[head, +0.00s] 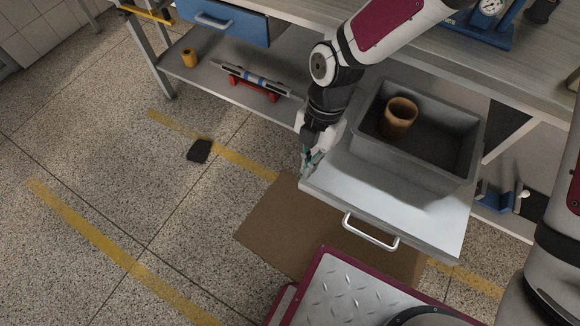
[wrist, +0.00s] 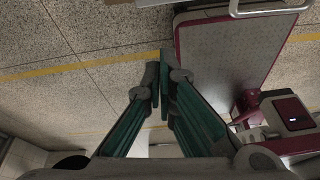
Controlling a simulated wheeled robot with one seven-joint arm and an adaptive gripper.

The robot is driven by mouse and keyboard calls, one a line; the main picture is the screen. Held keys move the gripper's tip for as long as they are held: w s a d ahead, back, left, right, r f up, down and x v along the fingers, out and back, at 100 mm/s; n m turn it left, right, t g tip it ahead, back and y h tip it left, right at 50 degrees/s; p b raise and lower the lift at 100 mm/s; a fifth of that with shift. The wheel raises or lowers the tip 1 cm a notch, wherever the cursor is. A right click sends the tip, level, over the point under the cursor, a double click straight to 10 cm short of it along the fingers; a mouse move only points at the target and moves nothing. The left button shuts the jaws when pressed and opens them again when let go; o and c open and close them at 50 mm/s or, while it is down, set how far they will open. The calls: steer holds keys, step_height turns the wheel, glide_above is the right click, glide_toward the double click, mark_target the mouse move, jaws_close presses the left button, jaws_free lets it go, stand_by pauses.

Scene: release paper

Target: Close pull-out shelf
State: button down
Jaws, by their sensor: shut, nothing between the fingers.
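The pull-out shelf (head: 400,205) is a light grey board extended out from under the workbench, with a silver bar handle (head: 370,232) on its front face. The handle also shows at the top of the wrist view (wrist: 268,9). My gripper (head: 309,168) is at the left side of the shelf, near its left front corner, apart from the handle. In the wrist view my gripper (wrist: 160,85) has its green-sided fingers together with nothing between them. I cannot tell whether it touches the shelf edge.
A grey bin (head: 365,155) holding a brown cup (head: 400,118) stands on the shelf. The workbench has a blue drawer (head: 222,20) and a lower shelf with a yellow cup (head: 189,58). A brown mat (head: 270,232) and a black item (head: 199,150) lie on the floor.

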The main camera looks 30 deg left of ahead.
steer(key=s+a+f+n+b, duration=0.25)
steer(key=s+f, duration=0.25)
steer(key=f, duration=0.7)
steer(key=shift+m, duration=0.45)
steer(key=shift+w, duration=2)
steer(key=shift+r, duration=0.1)
steer(key=w+b, duration=0.2)
steer(key=w, duration=0.8)
steer(key=w+b, duration=0.3)
steer(key=w, duration=0.6)
steer(key=shift+w+d+b, duration=0.2)
steer(key=shift+w+b, duration=0.1)
steer(key=shift+w, duration=0.05)
